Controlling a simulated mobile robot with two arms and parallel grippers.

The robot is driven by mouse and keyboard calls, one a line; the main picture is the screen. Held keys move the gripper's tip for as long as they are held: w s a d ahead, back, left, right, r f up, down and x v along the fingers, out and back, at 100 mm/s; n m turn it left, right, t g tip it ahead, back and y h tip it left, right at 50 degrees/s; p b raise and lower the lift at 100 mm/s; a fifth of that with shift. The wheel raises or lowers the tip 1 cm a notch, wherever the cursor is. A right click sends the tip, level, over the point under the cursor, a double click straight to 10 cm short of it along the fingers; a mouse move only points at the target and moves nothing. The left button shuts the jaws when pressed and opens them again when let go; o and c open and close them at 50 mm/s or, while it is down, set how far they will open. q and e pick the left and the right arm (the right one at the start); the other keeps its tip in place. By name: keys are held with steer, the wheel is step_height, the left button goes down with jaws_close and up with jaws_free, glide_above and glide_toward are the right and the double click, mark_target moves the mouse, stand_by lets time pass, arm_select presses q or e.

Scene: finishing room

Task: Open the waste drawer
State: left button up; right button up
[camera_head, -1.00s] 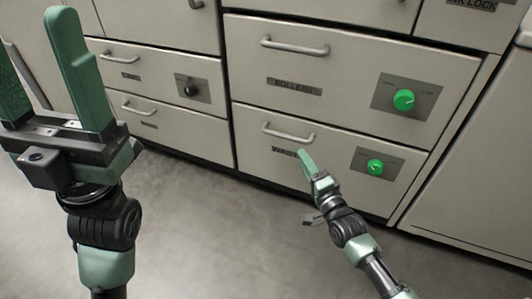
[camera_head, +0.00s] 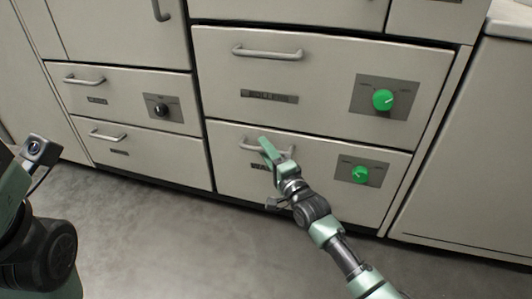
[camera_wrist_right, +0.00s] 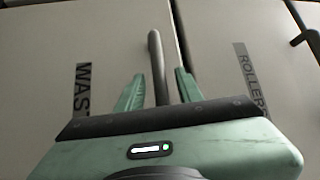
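The waste drawer (camera_head: 225,172) is the lower drawer right of centre in the head view, and it is shut. Its pale bar handle (camera_head: 246,145) runs across its upper part. The label partly shows as "WAST" in the right wrist view (camera_wrist_right: 82,88). A green knob (camera_head: 360,174) sits on the drawer's right side. My right gripper (camera_head: 267,147) is at the handle. In the right wrist view its green fingers (camera_wrist_right: 159,80) are apart, one on each side of the handle (camera_wrist_right: 156,58), with gaps visible. My left gripper's fingers are out of view; only part of that arm shows.
The rollers drawer (camera_head: 225,70), with its own handle (camera_head: 267,53) and green knob (camera_head: 383,100), is directly above and shut. Two smaller shut drawers (camera_head: 90,102) are to the left, the upper with a black knob (camera_head: 161,109). The grey floor (camera_head: 170,235) in front is clear.

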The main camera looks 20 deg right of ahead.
jaws_close()
stand_by(1.4)
